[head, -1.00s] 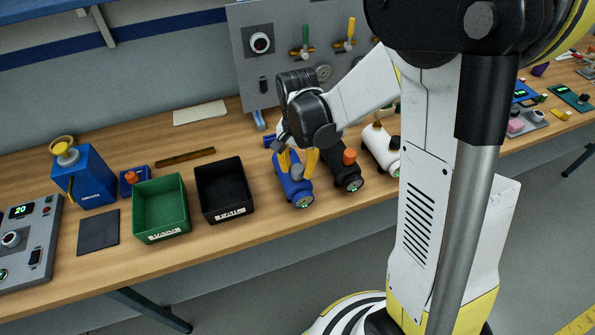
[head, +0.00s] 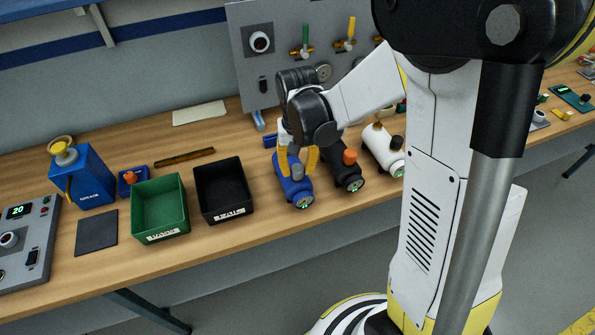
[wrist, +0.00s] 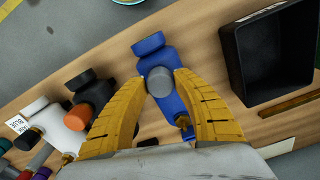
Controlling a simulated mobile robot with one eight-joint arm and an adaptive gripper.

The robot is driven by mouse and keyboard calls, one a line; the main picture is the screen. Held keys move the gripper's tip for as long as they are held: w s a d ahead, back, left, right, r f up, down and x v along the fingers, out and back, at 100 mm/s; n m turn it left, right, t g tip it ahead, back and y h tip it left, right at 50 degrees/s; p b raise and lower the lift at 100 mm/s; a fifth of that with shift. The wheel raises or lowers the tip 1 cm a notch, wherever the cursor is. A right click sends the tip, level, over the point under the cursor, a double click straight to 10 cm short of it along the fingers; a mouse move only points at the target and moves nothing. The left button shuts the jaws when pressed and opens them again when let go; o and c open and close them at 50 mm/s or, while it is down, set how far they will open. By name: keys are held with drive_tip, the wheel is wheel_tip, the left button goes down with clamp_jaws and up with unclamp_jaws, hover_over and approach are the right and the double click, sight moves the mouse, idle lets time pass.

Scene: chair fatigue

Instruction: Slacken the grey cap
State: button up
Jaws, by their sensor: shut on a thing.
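The grey cap (wrist: 159,81) sits on top of the blue canister (wrist: 166,105), which lies on the bench. In the head view the cap (head: 297,173) shows between the finger ends, on the blue canister (head: 300,195). My gripper (wrist: 160,82) has its two yellow fingers on either side of the cap and is shut on it. In the head view my gripper (head: 297,162) reaches down onto the canister from above. The contact on the far side of the cap is hidden.
A black canister with an orange cap (head: 349,157) stands close to the right, then a white canister (head: 380,148). A black bin (head: 222,213) and a green bin (head: 160,232) stand to the left. A valve panel (head: 262,75) rises behind.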

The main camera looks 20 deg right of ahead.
drive_tip(key=n, duration=0.3)
drive_tip(key=shift+f+n+b, duration=0.1)
drive_tip(key=shift+n+b, duration=0.3)
drive_tip(key=shift+n, duration=1.6)
drive_tip(key=n, duration=0.4)
drive_tip(key=shift+b, duration=0.35)
